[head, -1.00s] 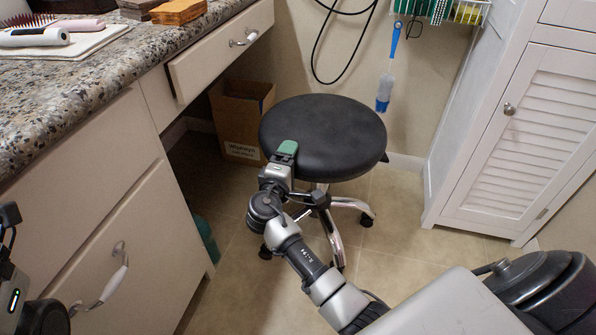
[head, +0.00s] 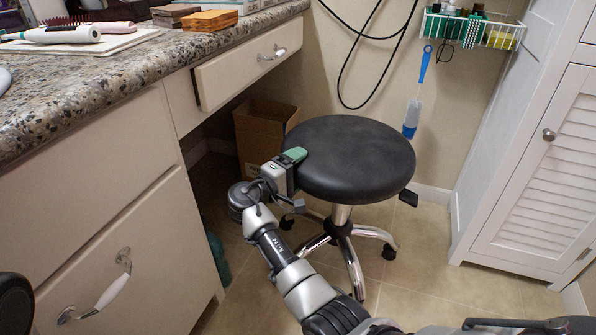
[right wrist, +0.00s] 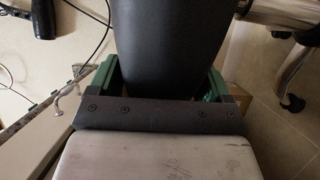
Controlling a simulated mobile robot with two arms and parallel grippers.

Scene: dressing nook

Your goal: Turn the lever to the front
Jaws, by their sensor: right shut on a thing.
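The round black stool seat (head: 355,160) stands on a chrome wheeled base in the middle of the head view. A small dark lever (head: 408,198) sticks out from under the seat at its right, slightly towards the front. My right gripper (head: 291,160) is shut on the left edge of the seat. In the right wrist view, its green fingers (right wrist: 158,82) lie on both sides of the black seat (right wrist: 169,45). The lever cannot be made out in that view. My left gripper is not in view; only a dark arm part shows at the left edge.
A granite counter (head: 110,85) with drawers is at the left, and a drawer (head: 240,68) hangs behind the stool. A cardboard box (head: 262,135) stands under it. A white louvered cabinet (head: 535,170) is at the right. Tiled floor is free between stool and cabinet.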

